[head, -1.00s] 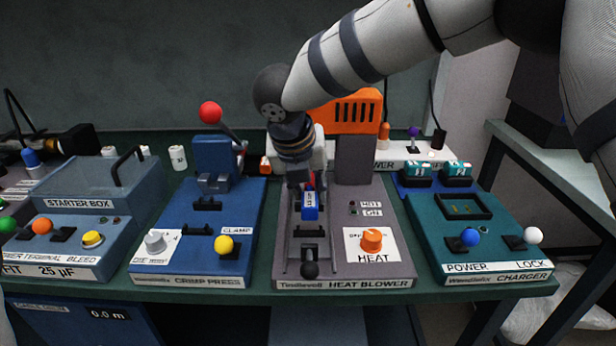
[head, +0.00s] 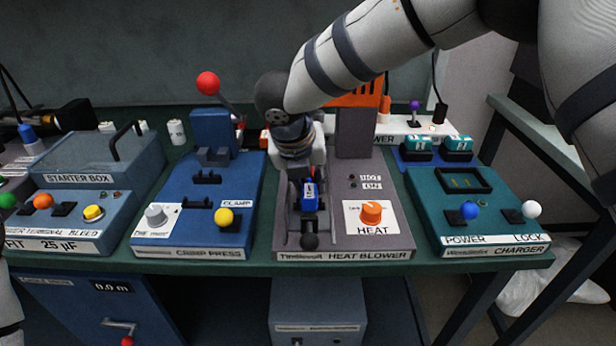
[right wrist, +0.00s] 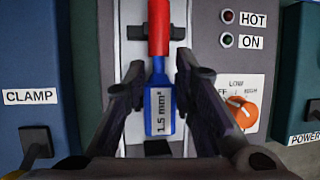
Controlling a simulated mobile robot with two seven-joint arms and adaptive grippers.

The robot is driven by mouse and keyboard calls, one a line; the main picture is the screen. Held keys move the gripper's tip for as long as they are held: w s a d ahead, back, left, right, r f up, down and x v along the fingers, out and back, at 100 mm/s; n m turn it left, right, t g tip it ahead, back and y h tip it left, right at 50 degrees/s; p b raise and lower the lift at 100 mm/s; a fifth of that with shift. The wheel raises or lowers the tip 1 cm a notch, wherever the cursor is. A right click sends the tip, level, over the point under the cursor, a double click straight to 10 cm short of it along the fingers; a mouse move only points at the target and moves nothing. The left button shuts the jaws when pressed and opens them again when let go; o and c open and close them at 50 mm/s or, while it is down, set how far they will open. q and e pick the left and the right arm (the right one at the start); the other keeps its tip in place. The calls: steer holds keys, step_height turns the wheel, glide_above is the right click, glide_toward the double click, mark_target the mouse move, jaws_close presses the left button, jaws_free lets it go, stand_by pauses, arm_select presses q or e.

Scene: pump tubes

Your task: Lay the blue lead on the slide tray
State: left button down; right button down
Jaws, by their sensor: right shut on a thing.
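The blue lead (head: 309,196) is in my right gripper (head: 308,184), over the slide tray (head: 293,228) at the left side of the heat blower. In the right wrist view the lead (right wrist: 159,112) has a blue body marked 1.5 mm² and a red sleeve (right wrist: 158,28) at its far end. The gripper's fingers (right wrist: 158,80) stand on both sides of it, shut on it. The lead lines up along the tray. I cannot tell whether it touches the tray. The tray's black knob (head: 310,241) is at the front.
The heat blower's orange heat dial (head: 371,211) is right of the tray. The crimp press (head: 185,235) with its red-balled lever stands to the left, the charger (head: 480,205) to the right. The starter box (head: 80,170) is farther left.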

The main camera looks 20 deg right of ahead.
steer(key=c, duration=1.2)
jaws_free()
steer(key=shift+c, duration=0.2)
